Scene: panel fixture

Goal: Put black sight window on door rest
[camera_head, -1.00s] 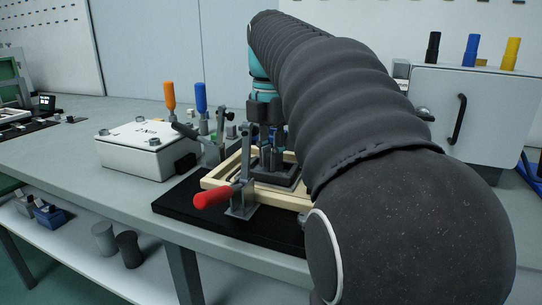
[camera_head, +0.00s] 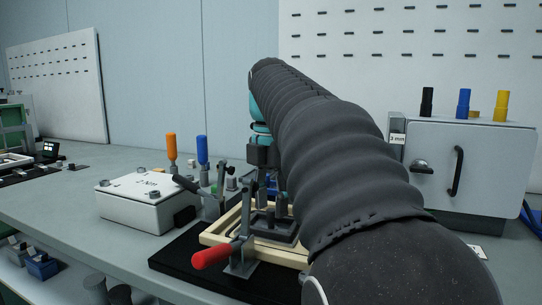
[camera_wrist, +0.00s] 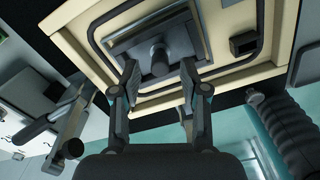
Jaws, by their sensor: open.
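A cream, wood-edged door panel (camera_head: 214,238) lies on a black mat under a red-handled clamp (camera_head: 212,256). A dark square plate with an upright knob, which looks like the black sight window (camera_head: 273,235), lies inside the panel's frame. It also shows in the wrist view, with its knob (camera_wrist: 159,62) between my fingers. My gripper (camera_wrist: 160,74) is open, one finger on each side of the knob, with gaps visible. In the head view my arm hides part of the panel and gripper. I cannot tell exactly how the plate seats.
A white box (camera_head: 146,200) stands left of the panel, with orange (camera_head: 171,147) and blue (camera_head: 202,150) handles behind it. A grey cabinet (camera_head: 470,165) with a black handle stands at the right.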

